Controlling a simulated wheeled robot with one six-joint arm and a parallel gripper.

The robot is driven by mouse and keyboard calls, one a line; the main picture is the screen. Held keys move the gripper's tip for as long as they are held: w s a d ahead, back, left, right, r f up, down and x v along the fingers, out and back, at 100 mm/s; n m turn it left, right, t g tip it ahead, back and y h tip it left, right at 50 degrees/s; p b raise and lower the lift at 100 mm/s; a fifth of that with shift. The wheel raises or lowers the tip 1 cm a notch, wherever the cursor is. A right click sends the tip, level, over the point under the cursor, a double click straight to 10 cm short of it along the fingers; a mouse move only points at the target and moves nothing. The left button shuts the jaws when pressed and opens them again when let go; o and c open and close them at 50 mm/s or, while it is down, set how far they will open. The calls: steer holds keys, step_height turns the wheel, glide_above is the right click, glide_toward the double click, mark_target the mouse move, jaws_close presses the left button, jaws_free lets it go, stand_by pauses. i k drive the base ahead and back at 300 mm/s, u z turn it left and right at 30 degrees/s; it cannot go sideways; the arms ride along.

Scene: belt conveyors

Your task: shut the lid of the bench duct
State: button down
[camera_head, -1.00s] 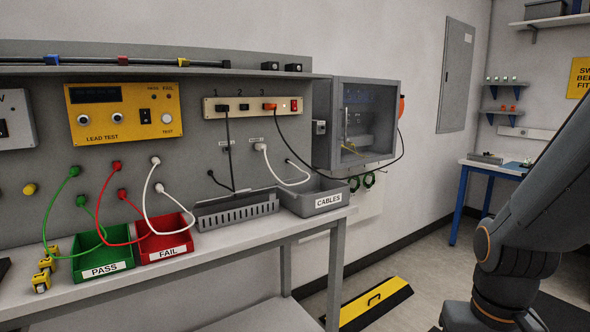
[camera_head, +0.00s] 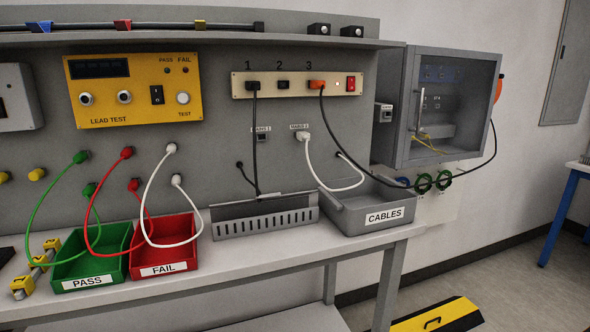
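The bench duct (camera_head: 266,225) is a grey trough with a slotted front wall. It stands on the bench, right of the red FAIL bin and left of the grey CABLES tray. A plain grey strip shows along its back edge, rising above the slots; I cannot tell for sure whether this is the lid. Two black cables (camera_head: 257,150) come down from the panel to the duct's back edge. The inside of the duct is mostly hidden by its front wall. My gripper is not in view.
The green PASS bin (camera_head: 84,282), red FAIL bin (camera_head: 165,269) and CABLES tray (camera_head: 377,217) stand along the bench (camera_head: 210,295). Coloured leads hang over the bins. A glass-fronted cabinet (camera_head: 442,105) juts out at right. A yellow-black block (camera_head: 437,318) lies on the floor.

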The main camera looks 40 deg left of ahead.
mark_target(278, 195)
steer(key=u, duration=0.2)
steer(key=i, duration=0.65)
steer(key=u, duration=0.85)
steer(key=i, duration=0.5)
steer(key=u, duration=0.45)
